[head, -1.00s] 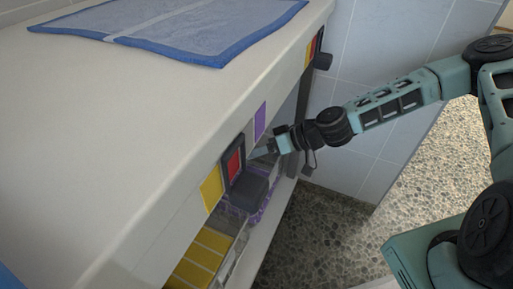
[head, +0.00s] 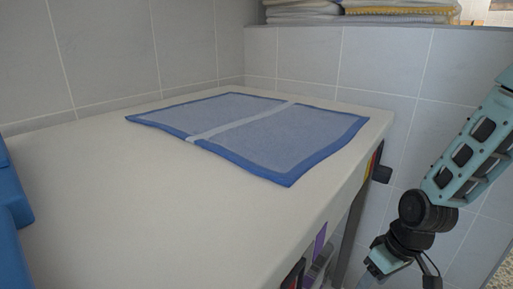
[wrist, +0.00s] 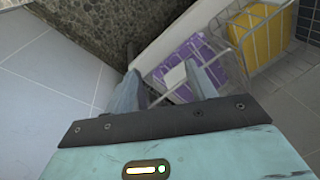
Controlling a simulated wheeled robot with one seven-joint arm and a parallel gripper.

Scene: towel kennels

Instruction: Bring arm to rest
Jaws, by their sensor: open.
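My arm reaches down from the right edge of the head view, along the right side of the white counter (head: 90,215). My gripper (wrist: 162,88) is open in the wrist view, with its two grey fingers apart and nothing visibly held between them. In the head view only its upper part shows at the bottom edge; the fingertips are cut off or hard to see. Beyond the fingers, below the counter, lies a purple patterned towel (wrist: 196,58).
A blue-edged towel (head: 275,135) lies flat on the counter. Folded towels (head: 360,10) sit on a tiled ledge behind. A wire basket (wrist: 236,38) with a yellow item (wrist: 272,38) stands near the purple towel.

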